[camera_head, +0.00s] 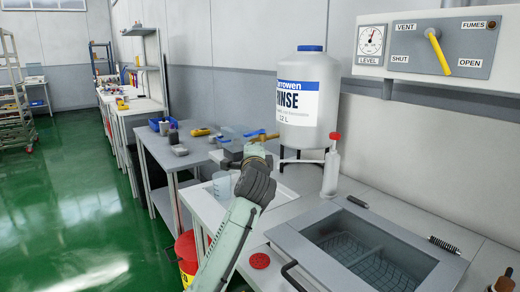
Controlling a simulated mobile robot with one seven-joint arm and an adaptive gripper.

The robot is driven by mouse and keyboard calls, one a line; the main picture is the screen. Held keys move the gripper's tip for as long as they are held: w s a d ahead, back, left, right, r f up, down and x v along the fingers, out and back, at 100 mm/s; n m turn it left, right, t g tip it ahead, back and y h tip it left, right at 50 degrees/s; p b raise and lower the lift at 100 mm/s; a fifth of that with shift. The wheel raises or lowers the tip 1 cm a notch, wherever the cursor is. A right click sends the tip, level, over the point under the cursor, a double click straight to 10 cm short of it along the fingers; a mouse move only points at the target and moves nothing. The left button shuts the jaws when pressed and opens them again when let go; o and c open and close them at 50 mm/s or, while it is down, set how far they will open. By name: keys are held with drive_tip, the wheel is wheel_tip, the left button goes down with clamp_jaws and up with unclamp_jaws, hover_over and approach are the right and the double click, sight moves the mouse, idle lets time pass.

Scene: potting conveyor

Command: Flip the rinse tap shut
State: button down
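The rinse container (309,118) is a white jug with a blue cap, standing on a dark stand at the back of the bench. An orange-yellow lever (264,137), which looks like the rinse tap's handle, sticks out at the jug's lower left. It lies roughly level in the picture. My gripper (233,153) is just below and left of the lever, partly hidden behind my dark wrist. I cannot tell whether it touches the lever or whether its fingers are open. The tap's body and outlet are hidden. A clear beaker (221,185) stands below my gripper.
A white bottle with a red top (331,168) stands right of the jug. A grey basin with a glass lid (365,247) fills the front right. A red disc (260,261) lies on the bench. A control panel with a yellow lever (438,52) hangs above. A red bucket (187,254) stands left.

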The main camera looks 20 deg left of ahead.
drive_tip(key=s, duration=0.2)
drive_tip(key=s+b, duration=0.1)
drive_tip(key=s, duration=0.1)
drive_tip(key=shift+s+a+r, duration=0.15)
drive_tip(key=shift+s, duration=0.15)
